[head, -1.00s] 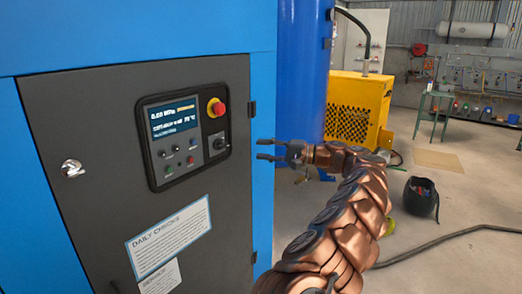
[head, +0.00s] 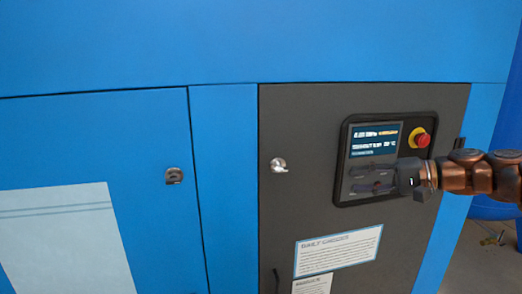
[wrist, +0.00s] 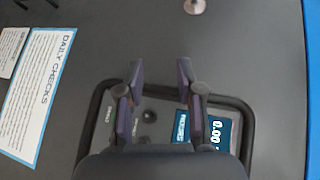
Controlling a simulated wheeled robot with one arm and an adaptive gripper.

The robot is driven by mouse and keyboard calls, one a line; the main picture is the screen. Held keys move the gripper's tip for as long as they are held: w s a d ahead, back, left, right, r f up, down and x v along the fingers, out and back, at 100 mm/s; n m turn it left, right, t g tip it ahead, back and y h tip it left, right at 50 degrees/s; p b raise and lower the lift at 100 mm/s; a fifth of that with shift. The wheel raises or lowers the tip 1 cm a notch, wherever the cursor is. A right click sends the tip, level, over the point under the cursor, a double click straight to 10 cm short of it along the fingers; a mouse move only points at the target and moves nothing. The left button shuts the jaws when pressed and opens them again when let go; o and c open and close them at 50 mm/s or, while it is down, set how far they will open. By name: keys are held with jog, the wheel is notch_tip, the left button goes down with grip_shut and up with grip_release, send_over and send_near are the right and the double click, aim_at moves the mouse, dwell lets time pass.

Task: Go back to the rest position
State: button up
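My gripper (head: 358,180) is at the right in the head view, in front of the lower part of the control panel (head: 343,150) on the blue machine. In the wrist view my gripper (wrist: 161,78) is open, its two fingers apart with nothing between them. The panel (wrist: 248,122) lies behind the fingers. Its lit display (head: 375,139) and red emergency stop button (head: 423,140) show in the head view. The gripper hides some of the panel's lower controls. I cannot tell whether the fingers touch the panel.
A dark grey door (head: 300,120) carries the panel, a silver lock (head: 279,165) and a daily checks sheet (head: 338,247). Blue cabinet walls (head: 100,140) fill the left. A blue tank (head: 508,120) stands at the right edge, with some floor (head: 470,262) below.

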jog(key=s+a+f+n+g+h+p, duration=0.1)
jog(key=s+a+f+n+g+h, duration=0.15)
jog(key=s+a, duration=0.55)
jog(key=s+a+f+n+g+h+p, duration=0.1)
jog(key=s+a+f+n+g+h, duration=0.2)
jog(key=s+a, duration=0.55)
jog(key=s+d+f+h, duration=0.2)
jog(key=s+d+f, duration=0.1)
jog(key=s, duration=0.4)
jog(key=s+d+f+g+h+p, duration=0.1)
jog(key=s+d+f+h, duration=0.2)
jog(key=s+f, duration=0.3)
jog(key=s+d+f+m+g+h, duration=0.1)
jog(key=s+d+f+h, duration=0.2)
jog(key=s, duration=0.4)
jog(key=shift+s+d+f, duration=0.3)
jog(key=shift+d+f, duration=0.3)
jog(key=shift+f, duration=0.2)
jog(key=shift+c, duration=0.4)
